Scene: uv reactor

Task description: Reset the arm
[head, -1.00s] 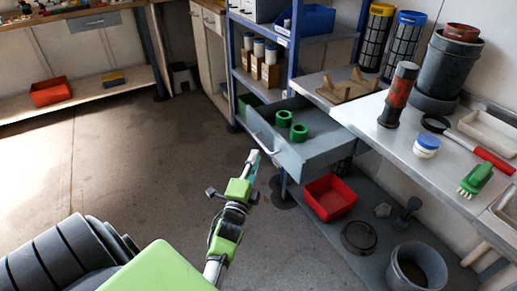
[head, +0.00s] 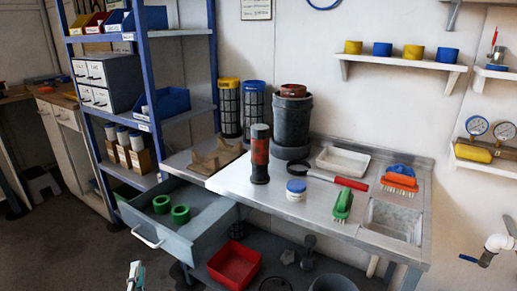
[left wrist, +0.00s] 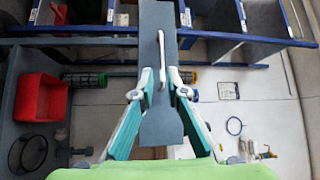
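My left gripper (head: 134,268) shows at the bottom left edge of the head view, just in front of the open grey drawer (head: 205,228) and below its handle (head: 147,238). In the left wrist view, its two teal-and-white fingers (left wrist: 161,82) stand apart with nothing held between them. The drawer front (left wrist: 157,18) and its pale handle (left wrist: 161,60) show beyond and between the fingertips. I cannot tell whether they touch the drawer. My right gripper is not in view.
The drawer holds two green rings (head: 180,214) and sticks out from the metal bench (head: 230,180). A red bin (head: 234,264) sits on the lower shelf. A blue shelf rack (head: 146,60) stands at left. Open floor (head: 70,250) lies at the lower left.

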